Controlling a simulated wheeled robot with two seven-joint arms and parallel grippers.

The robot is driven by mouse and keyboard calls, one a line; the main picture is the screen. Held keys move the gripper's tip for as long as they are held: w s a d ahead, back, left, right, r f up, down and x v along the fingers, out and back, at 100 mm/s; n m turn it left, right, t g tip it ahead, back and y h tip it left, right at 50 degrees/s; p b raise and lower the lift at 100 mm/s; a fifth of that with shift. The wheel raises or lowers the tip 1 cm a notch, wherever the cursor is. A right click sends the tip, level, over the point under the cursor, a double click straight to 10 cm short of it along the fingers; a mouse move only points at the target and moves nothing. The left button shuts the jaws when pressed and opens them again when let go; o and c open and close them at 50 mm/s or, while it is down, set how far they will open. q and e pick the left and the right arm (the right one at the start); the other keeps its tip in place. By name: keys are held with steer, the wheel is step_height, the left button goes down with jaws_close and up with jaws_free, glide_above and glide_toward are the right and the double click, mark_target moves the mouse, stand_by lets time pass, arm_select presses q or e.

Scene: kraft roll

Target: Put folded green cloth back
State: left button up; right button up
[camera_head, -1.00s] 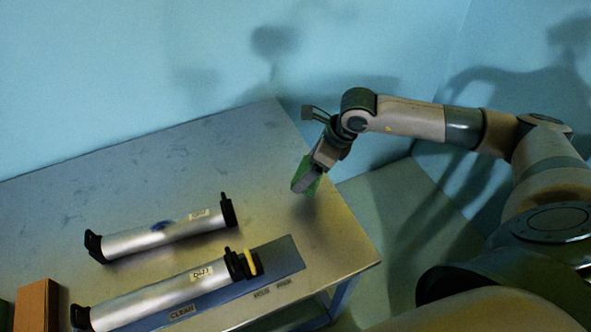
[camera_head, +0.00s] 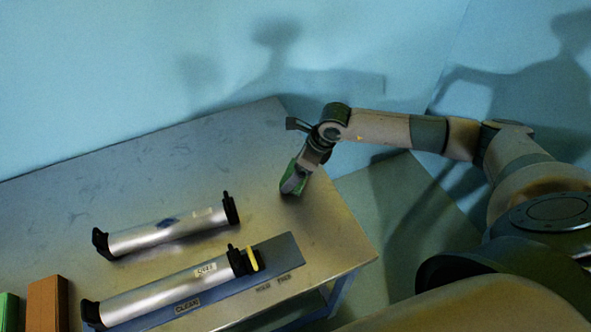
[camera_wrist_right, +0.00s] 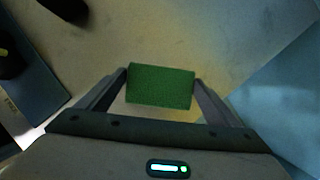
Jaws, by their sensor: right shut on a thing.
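The folded green cloth (camera_wrist_right: 160,86) is a small block held between the two fingers of my right gripper in the right wrist view. In the head view my right gripper (camera_head: 292,186) is shut on the green cloth (camera_head: 297,177) over the right part of the table, near its right edge. I cannot tell whether the cloth touches the table top. My left gripper does not show.
Two silver rollers with black end brackets, one rear (camera_head: 167,233) and one front (camera_head: 165,290), lie on the metal table (camera_head: 120,180). The front one is on a blue-grey mat (camera_head: 283,252) marked "CLEAN". A brown block (camera_head: 47,304) and a green block (camera_head: 8,311) stand at front left.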

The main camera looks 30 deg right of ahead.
steer(key=shift+f, duration=0.6)
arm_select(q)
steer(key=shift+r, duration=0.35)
arm_select(e)
steer(key=shift+f, duration=0.2)
steer(key=o, duration=0.9)
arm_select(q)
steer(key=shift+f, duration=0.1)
arm_select(e)
steer(key=shift+r, duration=0.1)
